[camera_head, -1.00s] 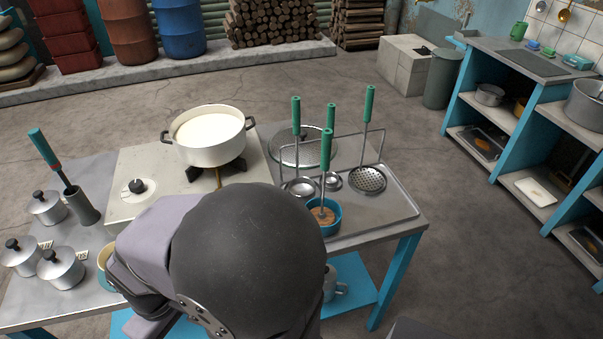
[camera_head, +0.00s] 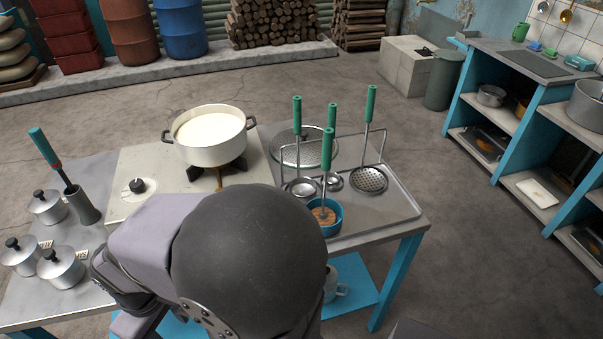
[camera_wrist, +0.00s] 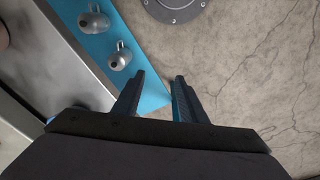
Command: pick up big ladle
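Several green-handled utensils stand upright at a wire rack on the right part of the table in the head view. The leftmost, with a round steel bowl, looks like the big ladle (camera_head: 297,115); its bowl (camera_head: 302,188) is low on the tray. A smaller ladle (camera_head: 332,118) is just right of it. My gripper (camera_wrist: 160,78) is open and empty in the wrist view, over the table's edge and the floor. My arm hides it in the head view, and the ladle is not in the wrist view.
A skimmer (camera_head: 370,180) stands to the right, and a green-handled tool (camera_head: 327,150) stands in a blue bowl (camera_head: 335,222) in front. A milk pot (camera_head: 210,150) sits on the stove at left. The wrist view shows mugs (camera_wrist: 118,58) on a blue shelf.

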